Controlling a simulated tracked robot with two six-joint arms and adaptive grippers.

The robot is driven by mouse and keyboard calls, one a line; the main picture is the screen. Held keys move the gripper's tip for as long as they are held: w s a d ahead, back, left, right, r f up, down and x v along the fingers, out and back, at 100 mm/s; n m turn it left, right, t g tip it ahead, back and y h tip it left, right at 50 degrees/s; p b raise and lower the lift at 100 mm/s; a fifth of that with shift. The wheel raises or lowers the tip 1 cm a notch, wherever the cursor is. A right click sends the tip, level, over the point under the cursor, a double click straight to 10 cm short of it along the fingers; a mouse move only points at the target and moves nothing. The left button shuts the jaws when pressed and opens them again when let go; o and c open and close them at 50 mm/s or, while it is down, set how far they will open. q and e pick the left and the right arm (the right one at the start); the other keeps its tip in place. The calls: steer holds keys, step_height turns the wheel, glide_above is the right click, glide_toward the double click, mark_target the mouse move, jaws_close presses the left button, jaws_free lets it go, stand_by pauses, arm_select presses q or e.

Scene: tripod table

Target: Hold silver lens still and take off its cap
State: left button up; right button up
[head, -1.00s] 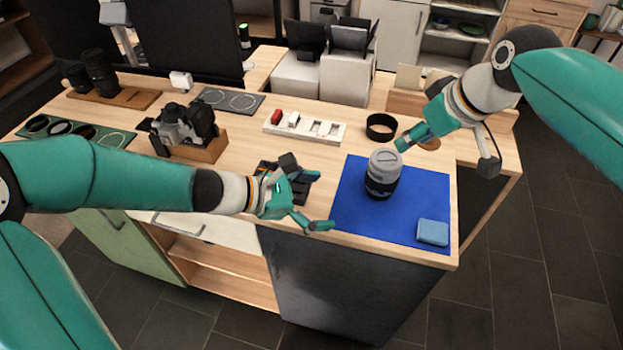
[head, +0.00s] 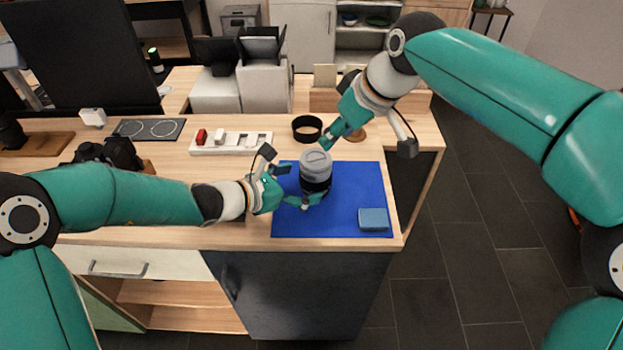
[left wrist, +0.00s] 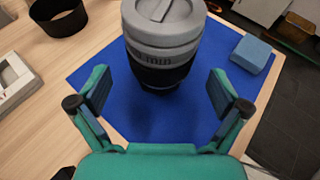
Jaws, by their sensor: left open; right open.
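The silver lens (head: 316,182) stands upright on the blue mat (head: 350,205), with a grey cap (head: 315,160) on top and a black lower band. In the left wrist view the lens (left wrist: 163,60) is ahead of the fingertips, between their lines. My left gripper (head: 291,186) is open and low beside the lens, on its left. In the left wrist view its two fingers (left wrist: 160,93) are spread wide with nothing between them. My right gripper (head: 336,140) is above and behind the lens, to its right. Its fingers are close to the cap but look apart from it.
A blue cloth block (head: 373,219) lies at the mat's front right. A black ring (head: 307,128) stands behind the lens. A white tray (head: 231,142) with small items is at the back left. The mat's front right is otherwise clear.

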arm_select(q)
steer(key=shift+x, duration=2)
